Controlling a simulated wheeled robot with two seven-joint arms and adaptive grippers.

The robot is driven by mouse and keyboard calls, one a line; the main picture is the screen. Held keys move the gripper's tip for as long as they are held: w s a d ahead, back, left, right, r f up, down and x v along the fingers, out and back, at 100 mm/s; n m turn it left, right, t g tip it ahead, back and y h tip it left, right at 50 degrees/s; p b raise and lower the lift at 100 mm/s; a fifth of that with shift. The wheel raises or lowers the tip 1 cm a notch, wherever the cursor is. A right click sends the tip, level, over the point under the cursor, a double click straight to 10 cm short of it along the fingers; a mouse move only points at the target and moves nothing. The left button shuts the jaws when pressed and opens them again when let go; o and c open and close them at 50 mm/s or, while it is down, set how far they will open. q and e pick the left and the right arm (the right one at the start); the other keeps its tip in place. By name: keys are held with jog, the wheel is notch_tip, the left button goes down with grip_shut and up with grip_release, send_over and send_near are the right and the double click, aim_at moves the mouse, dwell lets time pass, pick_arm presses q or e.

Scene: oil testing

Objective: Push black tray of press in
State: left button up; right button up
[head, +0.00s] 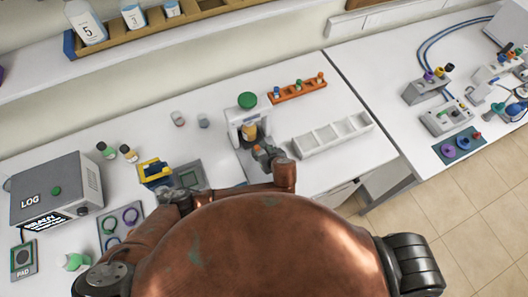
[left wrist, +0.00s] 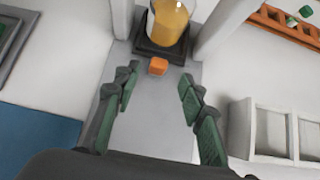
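The white press (head: 236,121) with a green knob (head: 247,100) on top stands on the bench in the middle of the head view. In the left wrist view, its black tray (left wrist: 146,51) lies between two white uprights and carries a clear vessel of amber liquid (left wrist: 170,20). An orange block (left wrist: 158,66) sits at the tray's front edge. My left gripper (left wrist: 160,73) is open, with its green-padded fingers on either side of the orange block and apart from it. In the head view the left gripper (head: 264,156) is just in front of the press and partly hides the tray. My right gripper is not in view.
A white compartment tray (head: 333,136) stands right of the press, with an orange rack (head: 297,90) of small vials behind it. A yellow-and-blue device (head: 155,170) and a grey LOG box (head: 57,190) are left. Two small vessels (head: 178,118) stand behind left.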

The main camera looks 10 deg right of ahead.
pick_arm(q)
jog(key=shift+v, duration=1.5)
